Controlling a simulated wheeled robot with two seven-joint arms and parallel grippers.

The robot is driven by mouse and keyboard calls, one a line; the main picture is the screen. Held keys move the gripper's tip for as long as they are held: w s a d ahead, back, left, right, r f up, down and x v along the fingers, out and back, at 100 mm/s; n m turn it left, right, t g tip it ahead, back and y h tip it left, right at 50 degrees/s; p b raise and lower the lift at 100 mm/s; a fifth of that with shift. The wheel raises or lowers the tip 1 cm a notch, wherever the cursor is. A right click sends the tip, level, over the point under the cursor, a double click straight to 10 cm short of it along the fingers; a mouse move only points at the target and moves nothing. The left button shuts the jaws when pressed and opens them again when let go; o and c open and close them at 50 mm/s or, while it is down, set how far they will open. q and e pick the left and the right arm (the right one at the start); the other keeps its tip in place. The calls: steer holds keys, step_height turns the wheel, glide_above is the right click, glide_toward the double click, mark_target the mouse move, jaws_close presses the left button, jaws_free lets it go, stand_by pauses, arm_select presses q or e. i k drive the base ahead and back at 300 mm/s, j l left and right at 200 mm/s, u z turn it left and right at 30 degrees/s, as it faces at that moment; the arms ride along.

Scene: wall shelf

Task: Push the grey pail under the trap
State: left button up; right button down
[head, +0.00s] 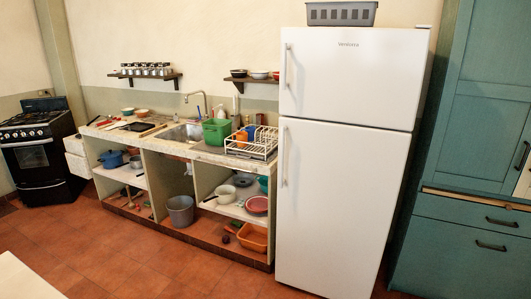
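The grey pail (181,211) stands upright on the floor of the open middle bay of the counter, below the sink (180,133). It is near the front of that bay. A short light pipe-like piece (188,168) shows under the sink, above the pail and slightly to its right; it may be the trap, but it is too small to tell. How far back it lies behind the pail is unclear. Neither of my grippers is in view.
A white fridge (345,190) stands right of the counter. Side bays hold pots, bowls and an orange basin (252,237). A black stove (38,150) is at far left. The tiled floor (150,262) before the pail is clear. A pale surface (25,280) fills the lower left corner.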

mark_target(180, 208)
steer(key=i+u, duration=0.1)
steer(key=i, duration=0.35)
steer(key=i+l+u, duration=0.1)
steer(key=i, duration=0.3)
steer(key=i+l, duration=0.2)
steer(key=i, duration=0.25)
steer(key=i+l+u, duration=0.15)
steer(key=i, duration=0.25)
steer(key=i+j+u, duration=0.25)
steer(key=i+u, duration=0.2)
steer(key=i, duration=0.15)
steer(key=i+u, duration=0.5)
steer(key=i+l+u, duration=0.15)
steer(key=i+u, duration=0.3)
steer(key=i, duration=0.25)
